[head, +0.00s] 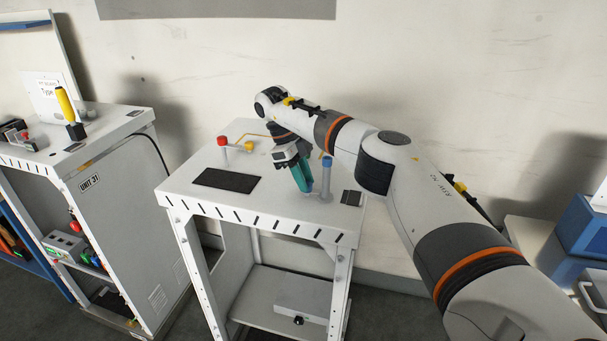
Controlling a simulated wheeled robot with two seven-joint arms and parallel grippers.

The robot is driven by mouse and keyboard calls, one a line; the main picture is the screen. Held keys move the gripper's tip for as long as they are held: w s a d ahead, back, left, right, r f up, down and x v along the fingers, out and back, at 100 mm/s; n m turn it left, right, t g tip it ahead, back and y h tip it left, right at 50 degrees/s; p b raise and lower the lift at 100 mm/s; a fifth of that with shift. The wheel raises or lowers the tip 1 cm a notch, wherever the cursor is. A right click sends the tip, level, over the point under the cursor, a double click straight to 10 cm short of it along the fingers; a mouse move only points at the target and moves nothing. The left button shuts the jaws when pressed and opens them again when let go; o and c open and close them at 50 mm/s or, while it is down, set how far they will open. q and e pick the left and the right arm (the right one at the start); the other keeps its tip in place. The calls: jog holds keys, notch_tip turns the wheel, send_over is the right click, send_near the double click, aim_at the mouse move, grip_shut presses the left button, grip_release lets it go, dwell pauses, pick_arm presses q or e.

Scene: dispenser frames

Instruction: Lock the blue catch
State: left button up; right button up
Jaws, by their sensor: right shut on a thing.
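The blue catch (326,178) stands on the right part of the white table top, a short upright post with a blue cap. My right gripper (306,188) reaches down just left of it, with its teal fingers pointing at the table top. The fingers are closed at the catch and appear shut on part of it. The exact grip is hidden by the fingers, and I cannot tell the catch's position. My left gripper is not in view.
A red-capped post (222,142) with a yellow piece stands on the table's back left. A dark pad (227,180) lies at the front left, and a small dark plate (351,198) at the right. A cabinet (125,200) stands left; blue bins (583,228) stand far right.

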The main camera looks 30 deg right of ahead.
jog(key=shift+r+m, duration=0.1)
jog(key=shift+m, duration=0.5)
jog(key=shift+d+m+y, duration=0.1)
jog(key=shift+m+y, duration=0.2)
jog(key=o, duration=0.7)
